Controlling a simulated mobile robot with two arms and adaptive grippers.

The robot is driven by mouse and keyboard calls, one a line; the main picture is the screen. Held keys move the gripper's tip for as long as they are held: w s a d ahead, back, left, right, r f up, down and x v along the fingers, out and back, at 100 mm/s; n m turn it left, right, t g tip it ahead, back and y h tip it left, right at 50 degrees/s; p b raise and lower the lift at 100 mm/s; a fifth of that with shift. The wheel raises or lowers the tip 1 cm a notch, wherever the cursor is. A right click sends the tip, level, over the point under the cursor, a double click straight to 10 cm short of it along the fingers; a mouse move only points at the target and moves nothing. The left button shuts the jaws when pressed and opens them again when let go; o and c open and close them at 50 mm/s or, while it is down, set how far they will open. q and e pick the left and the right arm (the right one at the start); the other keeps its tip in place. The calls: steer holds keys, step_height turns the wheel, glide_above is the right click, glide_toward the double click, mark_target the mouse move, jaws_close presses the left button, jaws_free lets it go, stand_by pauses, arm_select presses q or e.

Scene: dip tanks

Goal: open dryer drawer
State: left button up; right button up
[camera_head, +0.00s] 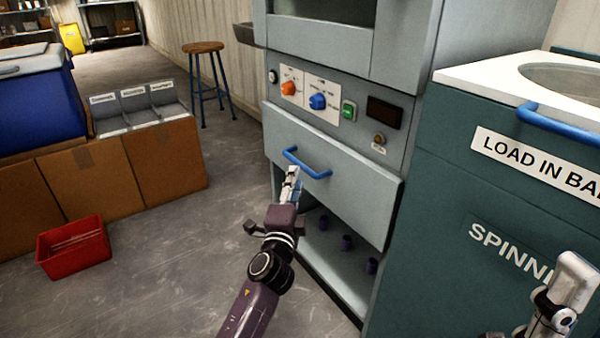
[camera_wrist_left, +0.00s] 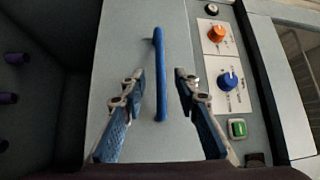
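The dryer is a grey cabinet with a drawer front (camera_head: 355,190) below its control panel. A blue bar handle (camera_head: 306,164) is fixed across the drawer front. It also shows in the left wrist view as a blue handle (camera_wrist_left: 161,75). My left gripper (camera_head: 293,176) is just in front of the handle. In the left wrist view my left gripper (camera_wrist_left: 158,80) is open, with one finger on each side of the handle and visible gaps to it. My right gripper (camera_head: 565,285) is at the lower right, partly cut off, and its fingers cannot be made out clearly.
The panel has an orange knob (camera_head: 288,89), a blue knob (camera_head: 318,101) and a green switch (camera_head: 348,111). An open bay with purple pegs (camera_head: 346,242) lies below the drawer. A teal spinner (camera_head: 450,190) stands close at right. A red bin (camera_head: 73,247) sits on the floor at left.

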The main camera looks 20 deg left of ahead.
mark_target(299, 161)
arm_select(q)
steer(key=w, duration=0.2)
steer(key=w+b, duration=0.1)
steer(key=w, duration=0.2)
steer(key=w+a+r+b, duration=0.1)
steer(key=w, duration=0.1)
steer(key=shift+w, duration=0.15)
jaws_close()
